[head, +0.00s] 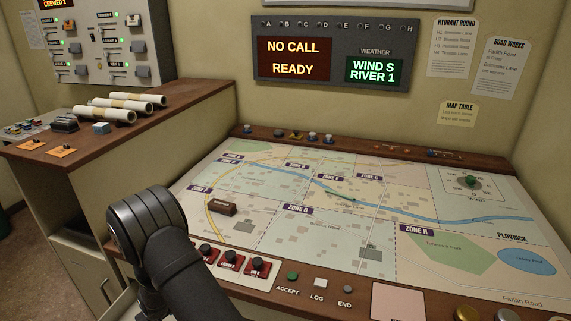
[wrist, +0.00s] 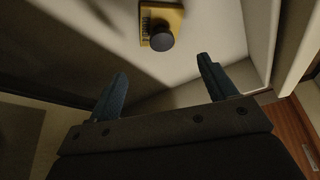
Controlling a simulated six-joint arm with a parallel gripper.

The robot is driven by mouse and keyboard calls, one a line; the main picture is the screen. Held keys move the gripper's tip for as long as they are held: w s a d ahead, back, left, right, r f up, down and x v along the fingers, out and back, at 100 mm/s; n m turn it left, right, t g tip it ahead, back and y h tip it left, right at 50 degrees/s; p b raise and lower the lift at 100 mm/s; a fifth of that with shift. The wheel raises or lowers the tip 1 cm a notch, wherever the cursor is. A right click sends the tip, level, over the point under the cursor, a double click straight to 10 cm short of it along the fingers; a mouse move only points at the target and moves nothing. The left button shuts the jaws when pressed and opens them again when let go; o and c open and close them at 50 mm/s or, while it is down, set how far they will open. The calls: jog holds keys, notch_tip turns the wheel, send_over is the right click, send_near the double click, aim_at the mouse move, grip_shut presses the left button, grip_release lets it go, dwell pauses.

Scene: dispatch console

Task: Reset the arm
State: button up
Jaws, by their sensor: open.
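My gripper (wrist: 162,75) shows in the wrist view with its two blue fingers spread wide apart and nothing between them. Beyond the fingertips, a yellow block with a dark round knob (wrist: 161,28) sits on a pale surface, apart from the fingers. In the head view my dark arm rises at the lower left in front of the console, and my gripper is hidden there.
The map table (head: 330,235) fills the middle, with a brown block (head: 222,208) on it. Red-based knobs (head: 230,259) and the accept button (head: 292,276) line its front edge. Paper rolls (head: 125,106) lie on the left counter. The display (head: 335,55) reads "NO CALL READY".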

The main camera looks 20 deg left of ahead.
jog(key=x, duration=0.7)
jog(key=shift+f, duration=0.2)
jog(key=shift+r, duration=0.2)
jog(key=shift+r, duration=0.25)
jog(key=v, duration=1.2)
jog(key=x, duration=1.3)
jog(key=shift+s+d, duration=0.1)
jog(key=shift+d, duration=0.1)
jog(key=w+r, duration=0.1)
jog(key=r, duration=2)
jog(key=w+d+r, duration=0.1)
jog(key=w+r, duration=0.1)
jog(key=r, duration=2)
jog(key=shift+w+d+m, duration=0.2)
jog(key=shift+d+m, duration=0.1)
jog(key=shift+d, duration=0.05)
